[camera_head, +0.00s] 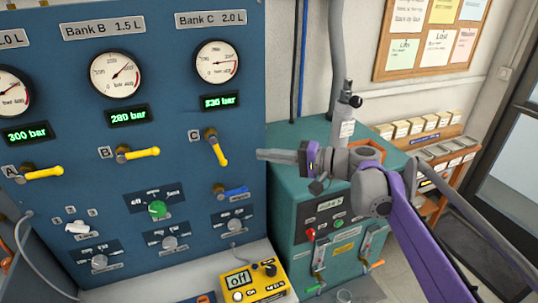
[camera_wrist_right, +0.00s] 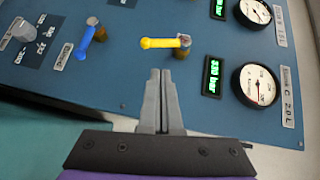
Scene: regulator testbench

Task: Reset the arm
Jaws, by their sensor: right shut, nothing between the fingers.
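My right arm (camera_head: 405,215), purple and grey, comes in from the lower right of the head view. Its gripper (camera_head: 262,155) points left at the blue panel, near the panel's right edge, right of the yellow C lever (camera_head: 218,150). In the right wrist view the gripper (camera_wrist_right: 160,75) is shut with nothing between its fingers. The yellow C lever (camera_wrist_right: 160,42) lies just beyond the fingertips there, and I see no clear contact. A blue lever (camera_wrist_right: 86,40) is to its left. My left gripper is not in view.
The blue panel (camera_head: 190,120) carries gauges, displays and yellow levers A (camera_head: 40,173) and B (camera_head: 138,153). A teal cabinet (camera_head: 285,200) stands right of it, under my arm. A yellow meter (camera_head: 252,283) reading "off" sits on the bench below.

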